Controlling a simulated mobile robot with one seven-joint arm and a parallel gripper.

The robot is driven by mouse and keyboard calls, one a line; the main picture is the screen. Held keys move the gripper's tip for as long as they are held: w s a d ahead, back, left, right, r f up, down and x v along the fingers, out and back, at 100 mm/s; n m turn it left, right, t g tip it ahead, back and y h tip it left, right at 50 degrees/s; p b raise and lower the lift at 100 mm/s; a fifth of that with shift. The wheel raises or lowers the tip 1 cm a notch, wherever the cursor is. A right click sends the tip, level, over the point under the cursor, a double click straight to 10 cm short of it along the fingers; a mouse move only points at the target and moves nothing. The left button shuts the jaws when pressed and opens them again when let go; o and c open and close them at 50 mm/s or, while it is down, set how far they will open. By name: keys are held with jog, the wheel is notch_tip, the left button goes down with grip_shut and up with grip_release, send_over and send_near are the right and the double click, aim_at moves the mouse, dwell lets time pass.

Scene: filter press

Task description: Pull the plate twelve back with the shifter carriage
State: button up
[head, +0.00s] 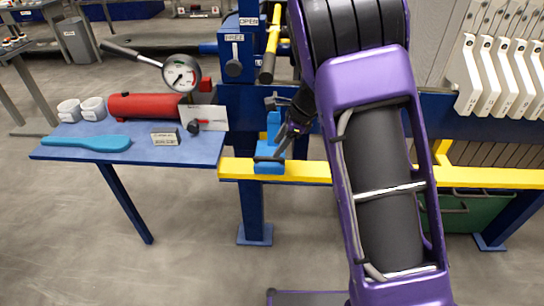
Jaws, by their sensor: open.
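The blue shifter carriage (271,167) sits on the yellow rail (308,171), with a narrow upright blue post. Several pale filter plates (497,85) with white handles hang in a row at the right. Their labels are too small to read, so I cannot tell which is plate twelve. My purple arm hides the rail and part of the press between the carriage and the plates.
A blue side table (60,150) at the left holds a red cylinder (146,106) with a pressure gauge (181,74), white cups (93,108) and a blue scraper (86,144). A yellow lever (270,52) stands above the carriage by an OPEN sign. The floor in front is clear.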

jog(key=shift+b+x, duration=0.3)
jog(key=shift+x, duration=2.45)
grip_shut()
